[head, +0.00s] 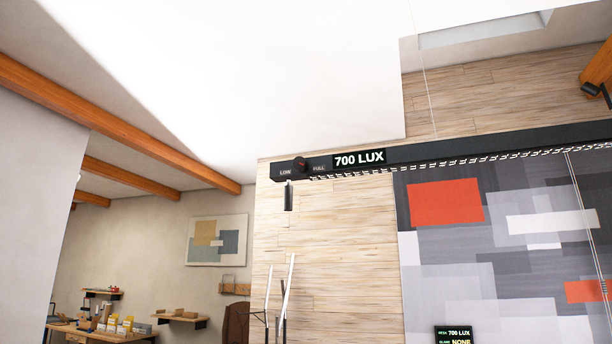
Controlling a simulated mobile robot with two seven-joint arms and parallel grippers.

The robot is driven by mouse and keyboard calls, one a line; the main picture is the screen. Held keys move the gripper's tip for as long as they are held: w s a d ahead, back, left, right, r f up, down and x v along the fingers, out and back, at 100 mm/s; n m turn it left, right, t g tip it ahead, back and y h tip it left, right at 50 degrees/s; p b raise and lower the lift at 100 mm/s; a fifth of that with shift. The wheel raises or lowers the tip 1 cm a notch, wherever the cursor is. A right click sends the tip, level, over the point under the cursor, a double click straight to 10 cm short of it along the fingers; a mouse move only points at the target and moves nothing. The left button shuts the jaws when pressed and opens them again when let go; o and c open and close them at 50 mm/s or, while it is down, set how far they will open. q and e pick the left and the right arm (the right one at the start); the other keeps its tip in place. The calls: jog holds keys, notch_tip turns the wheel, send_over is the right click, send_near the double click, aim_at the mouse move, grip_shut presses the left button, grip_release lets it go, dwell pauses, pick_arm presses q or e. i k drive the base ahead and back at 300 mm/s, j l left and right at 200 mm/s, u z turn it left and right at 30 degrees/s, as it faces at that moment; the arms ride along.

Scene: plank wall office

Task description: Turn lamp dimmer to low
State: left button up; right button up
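The lamp dimmer is a dark knob (300,164) with a reddish tint, on the left end of a long black rail (440,152) high on the plank wall. The label LOW (285,172) is on its left and FULL (319,168) on its right. The knob's exact setting is too small to tell. A display (359,158) right of the knob reads 700 LUX. Neither of my grippers can be made out in the head view.
A dark handle (288,196) hangs below the knob. Thin pale upright bars (288,287) stand at the bottom centre. A patterned panel (500,260) hangs under the rail at right, with a small readout (454,335) showing 700 LUX. A cluttered desk (100,335) is far left.

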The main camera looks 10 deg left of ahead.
aim_at(300, 164)
jog(key=i+j+z, duration=0.3)
jog(key=j, duration=0.2)
jog(key=j+z, duration=0.35)
jog(key=j, duration=0.15)
jog(key=i+j+z, duration=0.1)
jog(key=j+z, duration=0.2)
jog(key=j, duration=0.25)
jog(key=j+z, duration=0.35)
jog(key=j, duration=0.25)
jog(key=j+z, duration=0.3)
jog(key=j, duration=0.25)
jog(key=k+j+z, duration=0.15)
jog(key=j+z, duration=0.2)
jog(key=j, duration=0.2)
jog(key=k+j+z, duration=0.3)
jog(key=j, duration=0.2)
jog(key=k+j+z, duration=0.1)
jog(key=j+z, duration=0.25)
jog(key=j, duration=0.2)
